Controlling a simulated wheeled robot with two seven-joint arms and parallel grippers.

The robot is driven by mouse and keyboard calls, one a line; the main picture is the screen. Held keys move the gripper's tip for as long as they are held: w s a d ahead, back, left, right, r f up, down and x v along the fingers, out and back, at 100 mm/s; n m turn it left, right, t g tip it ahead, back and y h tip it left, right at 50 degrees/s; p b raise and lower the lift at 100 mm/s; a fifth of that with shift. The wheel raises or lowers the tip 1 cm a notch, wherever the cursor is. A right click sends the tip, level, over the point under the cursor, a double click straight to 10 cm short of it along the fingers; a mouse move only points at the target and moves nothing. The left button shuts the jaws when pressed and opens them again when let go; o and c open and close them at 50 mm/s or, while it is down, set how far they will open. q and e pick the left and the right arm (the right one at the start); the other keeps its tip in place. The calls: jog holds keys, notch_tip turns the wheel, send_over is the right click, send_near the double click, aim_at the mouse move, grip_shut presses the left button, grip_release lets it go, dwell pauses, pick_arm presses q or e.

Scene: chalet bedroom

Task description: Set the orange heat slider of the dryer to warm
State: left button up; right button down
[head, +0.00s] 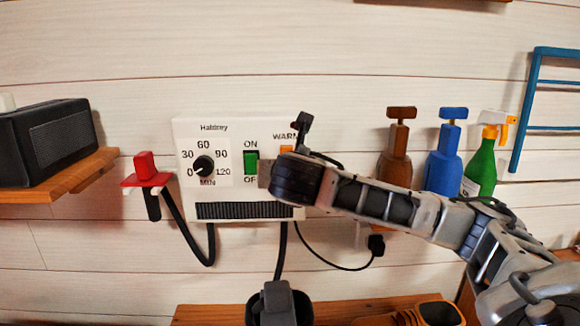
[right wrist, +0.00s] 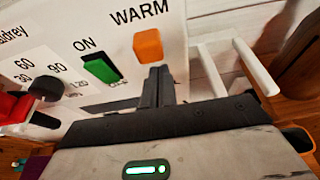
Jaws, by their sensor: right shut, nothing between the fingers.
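The white dryer panel (head: 215,130) is fixed to the wall and has a dial, a green switch and an orange heat slider (head: 286,149). The slider sits just under the WARM label; in the head view my right gripper (head: 266,174) partly hides it. In the right wrist view the orange slider (right wrist: 148,46) is plain, close below WARM. My right gripper (right wrist: 158,72) is shut and empty, its fingertips just below the slider's lower edge. I cannot tell whether they touch it. The part of the panel below the slider is hidden.
The green switch (head: 251,162) and black dial (head: 204,166) lie left of the slider. A red handle (head: 145,168) with a black hose hangs left of the panel. Brown (head: 396,150), blue (head: 445,150) and green (head: 482,165) bottles stand to the right, behind my right arm.

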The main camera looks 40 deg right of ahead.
jog(key=s+a, duration=0.6)
jog(key=s, duration=0.1)
jog(key=shift+r, duration=0.2)
jog(key=shift+s+f, duration=0.1)
jog(key=shift+s, duration=0.1)
dwell(0.3)
